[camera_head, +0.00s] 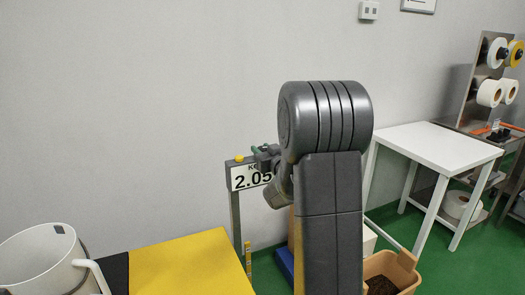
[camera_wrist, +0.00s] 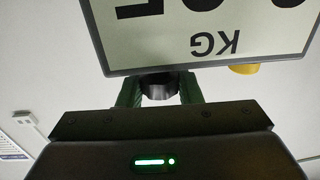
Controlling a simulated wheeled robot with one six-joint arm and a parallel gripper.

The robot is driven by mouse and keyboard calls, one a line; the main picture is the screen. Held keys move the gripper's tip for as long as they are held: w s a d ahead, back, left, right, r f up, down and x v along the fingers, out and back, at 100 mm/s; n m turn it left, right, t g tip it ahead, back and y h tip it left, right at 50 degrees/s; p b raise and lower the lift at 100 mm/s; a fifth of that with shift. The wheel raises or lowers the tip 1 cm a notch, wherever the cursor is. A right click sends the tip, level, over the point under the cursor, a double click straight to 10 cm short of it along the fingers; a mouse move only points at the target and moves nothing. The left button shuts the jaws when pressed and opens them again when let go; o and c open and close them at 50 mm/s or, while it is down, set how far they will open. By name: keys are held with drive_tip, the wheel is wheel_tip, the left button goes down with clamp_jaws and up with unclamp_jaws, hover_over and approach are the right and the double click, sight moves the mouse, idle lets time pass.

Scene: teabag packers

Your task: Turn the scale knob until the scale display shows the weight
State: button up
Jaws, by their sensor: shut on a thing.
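The scale display (camera_head: 249,178) stands on a post left of my arm in the head view, with "2.05" and part of "KG" visible. It shows upside down and cut off at the top of the wrist view (camera_wrist: 165,40). The dark scale knob (camera_wrist: 159,88) sits at the display's edge, between the green fingers of my gripper (camera_wrist: 158,92). My gripper is shut on the knob. In the head view my gripper (camera_head: 262,149) is at the display's top edge, and the knob cannot be made out there. A yellow button-like piece (camera_head: 239,158) is beside it on the same edge.
A yellow surface (camera_head: 190,265) and a white pot (camera_head: 45,262) are at the lower left. A basket of dark material (camera_head: 398,262) stands at lower right. A white table (camera_head: 440,145) and a rack with rolls (camera_head: 490,92) are farther right.

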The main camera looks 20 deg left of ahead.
drive_tip(key=n+g+y+p, duration=0.1)
drive_tip(key=n+g, duration=0.1)
drive_tip(key=g, duration=0.1)
drive_tip(key=n+g+y+p, duration=0.2)
drive_tip(key=g, duration=0.1)
drive_tip(key=shift+w+d+r, duration=0.1)
drive_tip(key=shift+r, duration=0.05)
drive_tip(key=shift+n+g+y+p, duration=0.15)
drive_tip(key=shift+n+g+p, duration=0.5)
drive_tip(key=shift+n+g, duration=0.6)
drive_tip(key=shift+n+g+y+p, duration=0.15)
drive_tip(key=shift+n+g+p, duration=0.55)
drive_tip(key=shift+g, duration=0.95)
drive_tip(key=shift+n+g, duration=0.25)
drive_tip(key=shift+g, duration=0.05)
drive_tip(key=o, duration=1)
drive_tip(key=shift+c, duration=0.2)
drive_tip(key=d+b, duration=0.2)
drive_tip(key=d, duration=1.1)
drive_tip(key=shift+w+d+b, duration=0.3)
drive_tip(key=shift+w, duration=0.15)
drive_tip(key=shift+a, duration=0.15)
